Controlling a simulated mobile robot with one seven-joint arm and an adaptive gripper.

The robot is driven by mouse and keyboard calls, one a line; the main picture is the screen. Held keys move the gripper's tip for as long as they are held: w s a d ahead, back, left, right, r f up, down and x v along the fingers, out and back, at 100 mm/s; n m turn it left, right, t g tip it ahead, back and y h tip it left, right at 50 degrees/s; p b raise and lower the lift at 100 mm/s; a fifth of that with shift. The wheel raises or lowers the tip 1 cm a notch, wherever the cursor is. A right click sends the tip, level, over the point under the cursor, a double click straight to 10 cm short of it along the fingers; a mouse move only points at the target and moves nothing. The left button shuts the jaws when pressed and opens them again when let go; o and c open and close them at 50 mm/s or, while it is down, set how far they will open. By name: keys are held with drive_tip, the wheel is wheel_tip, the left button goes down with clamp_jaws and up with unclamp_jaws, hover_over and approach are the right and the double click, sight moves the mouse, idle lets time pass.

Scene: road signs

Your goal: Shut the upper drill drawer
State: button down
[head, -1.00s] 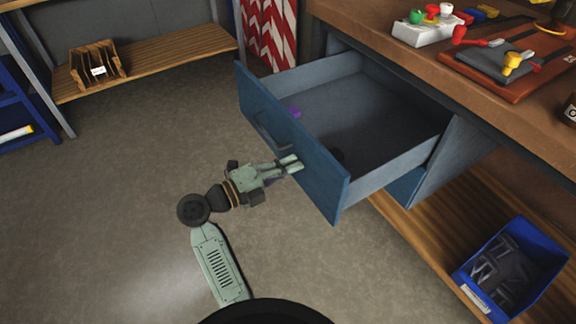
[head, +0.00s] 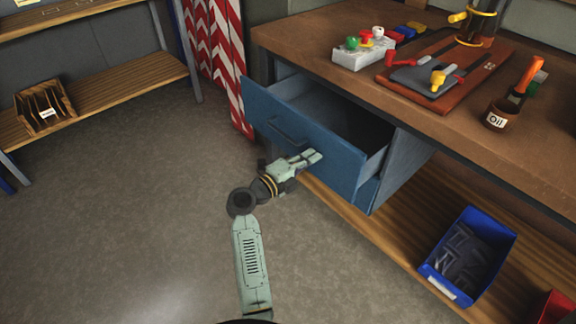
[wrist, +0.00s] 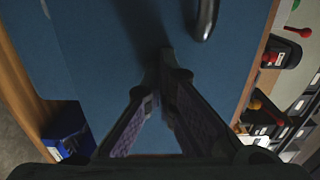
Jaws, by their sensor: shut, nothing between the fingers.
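The upper drawer (head: 305,137) has a blue front with a dark bar handle. It stands partly open under the workbench top, its grey inside showing behind the front. My gripper (head: 314,157) is shut and empty, with its fingertips at the drawer front, right of and below the handle. In the wrist view the shut fingertips (wrist: 164,62) are against or very close to the blue front (wrist: 110,50), and the handle (wrist: 205,18) is at the top. Exact contact is hard to tell. A lower blue front (head: 367,195) shows only in part below the drawer.
A blue bin (head: 470,250) stands on the low shelf at right. The floor at left is clear.

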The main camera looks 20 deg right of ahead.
drive_tip(key=p+x, duration=0.1)
drive_tip(key=x, duration=1.2)
drive_tip(key=shift+w+d+p, duration=0.1)
drive_tip(key=shift+d+p, duration=0.2)
drive_tip(key=shift+p, duration=0.1)
drive_tip(key=shift+w+d+r, duration=0.1)
drive_tip(key=shift+r, duration=0.05)
